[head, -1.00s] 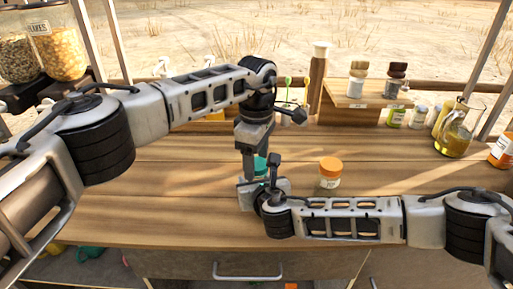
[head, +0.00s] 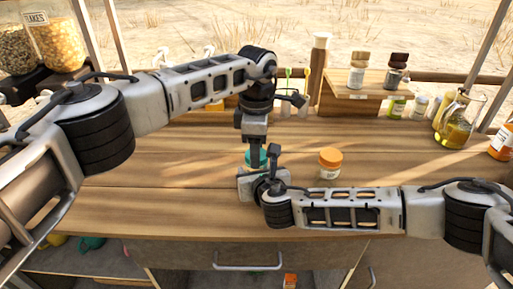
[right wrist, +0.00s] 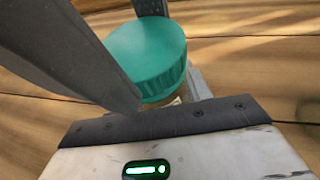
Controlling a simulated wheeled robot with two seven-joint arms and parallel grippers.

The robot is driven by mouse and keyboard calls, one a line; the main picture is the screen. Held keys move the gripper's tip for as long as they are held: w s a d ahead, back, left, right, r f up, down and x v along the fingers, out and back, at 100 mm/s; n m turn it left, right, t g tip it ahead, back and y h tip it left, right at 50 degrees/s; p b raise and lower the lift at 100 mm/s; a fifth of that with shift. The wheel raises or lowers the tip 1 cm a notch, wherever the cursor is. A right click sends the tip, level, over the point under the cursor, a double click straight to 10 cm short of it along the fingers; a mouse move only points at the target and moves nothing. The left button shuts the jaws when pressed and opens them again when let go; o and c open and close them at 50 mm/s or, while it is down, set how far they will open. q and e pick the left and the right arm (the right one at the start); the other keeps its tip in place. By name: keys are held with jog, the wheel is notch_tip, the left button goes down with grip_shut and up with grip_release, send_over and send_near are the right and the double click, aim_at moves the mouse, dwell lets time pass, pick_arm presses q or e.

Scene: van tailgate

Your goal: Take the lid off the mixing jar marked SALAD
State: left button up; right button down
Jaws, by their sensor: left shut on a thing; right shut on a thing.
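A jar with a teal lid (head: 263,158) stands on the wooden counter, mostly hidden behind my grippers. The ribbed teal lid (right wrist: 150,52) shows large in the right wrist view, on top of the jar, with only a sliver of the jar body below it. No marking on it can be read. My left gripper (head: 255,158) points straight down from above and is shut on the lid. My right gripper (head: 258,176) comes in low from the right and is shut on the jar, below the lid.
A jar with an orange lid (head: 330,162) stands close by on the right. A raised wooden shelf (head: 352,106) with two jars, several bottles and a glass oil jug (head: 456,125) are at the back right. The counter's left front (head: 170,207) is clear.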

pick_arm(q)
jog(key=o, duration=1.1)
jog(key=shift+r, duration=2.3)
jog(key=shift+c, duration=0.6)
notch_tip(320, 180, up, 3)
jog(key=m, duration=0.3)
jog(key=shift+f, duration=3.85)
jog(key=c, duration=1)
jog(key=shift+n, duration=1.5)
